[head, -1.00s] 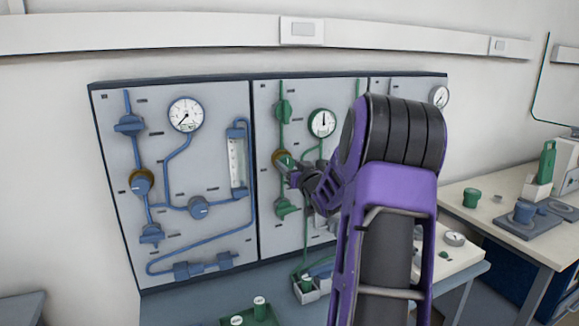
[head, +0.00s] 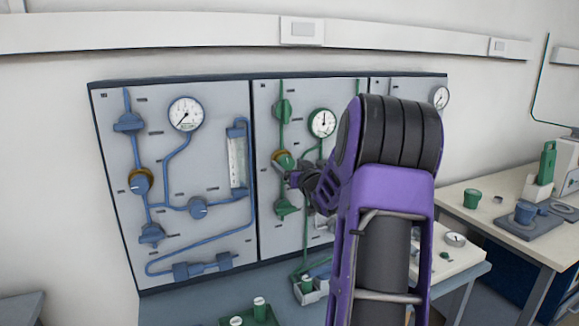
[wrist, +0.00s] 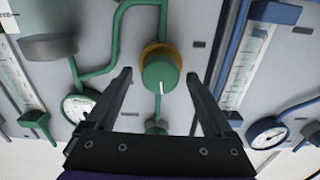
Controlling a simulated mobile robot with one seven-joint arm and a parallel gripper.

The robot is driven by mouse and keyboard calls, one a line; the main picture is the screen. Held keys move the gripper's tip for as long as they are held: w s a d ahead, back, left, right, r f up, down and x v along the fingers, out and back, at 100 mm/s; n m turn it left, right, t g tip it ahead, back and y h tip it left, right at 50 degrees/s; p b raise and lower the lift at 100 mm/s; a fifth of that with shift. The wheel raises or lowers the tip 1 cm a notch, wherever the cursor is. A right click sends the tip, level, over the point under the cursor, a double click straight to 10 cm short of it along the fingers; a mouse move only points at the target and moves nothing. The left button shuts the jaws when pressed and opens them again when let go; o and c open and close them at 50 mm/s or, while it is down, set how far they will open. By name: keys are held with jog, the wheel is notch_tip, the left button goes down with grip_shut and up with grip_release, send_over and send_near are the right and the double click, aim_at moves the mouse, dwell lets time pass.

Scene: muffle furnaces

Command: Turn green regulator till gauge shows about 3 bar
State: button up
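The green regulator knob (head: 284,160) is on the middle panel, with a brass-coloured collar behind it. In the wrist view the knob (wrist: 160,73) has a white pointer mark. My gripper (head: 292,178) is open and empty in front of the panel. In the wrist view its two fingertips (wrist: 158,78) lie on either side of the knob, clear of it, with the knob ahead. The green line's round gauge (head: 322,123) is up and right of the knob, its needle pointing roughly straight up. The gauge also shows in the wrist view (wrist: 78,106), partly behind a finger; its numbers are unreadable.
A blue panel (head: 220,110) with its own gauge (head: 186,114) and valves is to the left. Green valves sit above (head: 283,110) and below (head: 286,207) the regulator. My arm hides much of the right panel. A side bench (head: 470,222) holds green and blue items.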

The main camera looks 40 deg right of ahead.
jog(key=v, duration=1.7)
jog(key=shift+s, duration=0.25)
dwell(0.9)
